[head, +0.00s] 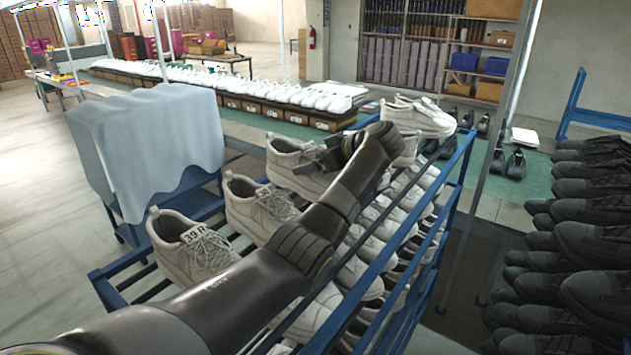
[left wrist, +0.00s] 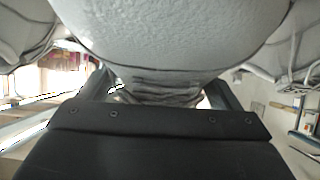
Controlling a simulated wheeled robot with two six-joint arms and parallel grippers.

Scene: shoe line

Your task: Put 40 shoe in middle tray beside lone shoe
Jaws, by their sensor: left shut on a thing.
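My left gripper (head: 328,156) reaches over a blue rack and is shut on a white shoe (head: 289,158) in the rack's top row. In the left wrist view the white shoe (left wrist: 165,40) fills the space between the fingers. Its size mark is hidden, and I cannot tell whether it still touches the rack. A row of brown trays (head: 232,103) with small labels stands on the far green bench, with white shoes on them. The labels are too small to read, and I cannot pick out a lone shoe there. My right gripper is out of view.
More white shoes stand on the blue rack (head: 455,190); the near one (head: 190,250) is marked 39 R. A cloth-covered cart (head: 150,140) stands left of the rack. Dark shoes (head: 585,235) fill a rack at right. A post (head: 497,140) rises nearby.

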